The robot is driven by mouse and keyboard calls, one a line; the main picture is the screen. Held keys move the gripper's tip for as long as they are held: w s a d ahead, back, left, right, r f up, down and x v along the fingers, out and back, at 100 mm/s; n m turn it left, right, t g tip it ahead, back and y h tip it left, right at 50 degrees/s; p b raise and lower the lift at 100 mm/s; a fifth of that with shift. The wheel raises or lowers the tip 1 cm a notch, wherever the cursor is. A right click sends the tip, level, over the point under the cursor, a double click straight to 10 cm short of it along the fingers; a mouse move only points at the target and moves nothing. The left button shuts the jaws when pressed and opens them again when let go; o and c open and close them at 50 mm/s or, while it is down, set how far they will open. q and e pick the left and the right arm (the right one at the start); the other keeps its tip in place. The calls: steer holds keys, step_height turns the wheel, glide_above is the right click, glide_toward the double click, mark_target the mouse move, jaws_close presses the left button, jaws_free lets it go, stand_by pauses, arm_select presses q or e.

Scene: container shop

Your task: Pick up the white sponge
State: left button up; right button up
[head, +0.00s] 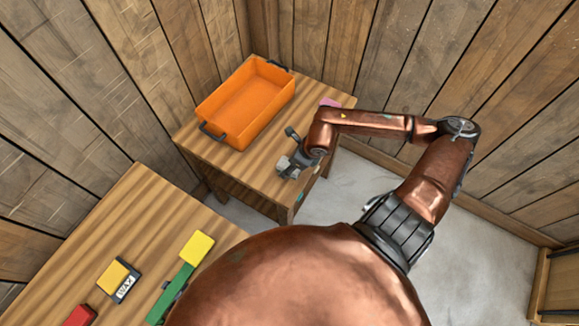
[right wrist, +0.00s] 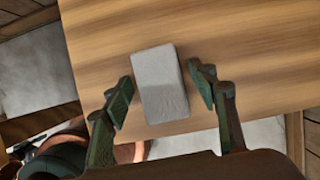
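The white sponge (right wrist: 160,86) shows as a pale grey-white block lying on the wooden table in the right wrist view, close to the table's edge. My right gripper (right wrist: 163,88) is open, with one green-padded finger on each side of the sponge. Narrow gaps show between the fingers and the sponge. In the head view my right gripper (head: 291,163) is over the front right part of the far table (head: 240,172), and the sponge is hard to make out there. My left gripper is not in view.
An orange bin (head: 245,103) with dark handles stands on the far table, left of my right gripper. A pink item (head: 330,102) lies behind my arm. The near table (head: 125,220) holds yellow (head: 197,247), green (head: 168,295) and red (head: 80,316) items and a yellow-black box (head: 119,279).

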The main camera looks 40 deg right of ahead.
mark_target(287, 163)
steer(key=c, duration=0.9)
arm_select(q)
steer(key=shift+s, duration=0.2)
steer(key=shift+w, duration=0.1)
arm_select(e)
steer(key=shift+r, duration=0.55)
step_height(287, 163, up, 2)
steer(key=shift+s+r+p, duration=0.15)
steer(key=shift+r+p, duration=0.1)
steer(key=shift+p, duration=0.1)
arm_select(q)
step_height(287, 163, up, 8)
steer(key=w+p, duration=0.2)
steer(key=p, duration=0.5)
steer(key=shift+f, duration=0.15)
arm_select(e)
steer(key=shift+s+d+r, duration=0.3)
steer(key=shift+s+r, duration=1.25)
steer(key=shift+s, duration=0.7)
steer(key=shift+s+d+r, duration=0.25)
steer(key=shift+s+r, duration=1.35)
steer(key=shift+s, duration=0.7)
steer(key=shift+s+d+r, duration=0.3)
steer(key=shift+s+r, duration=1.25)
steer(key=shift+s, duration=0.7)
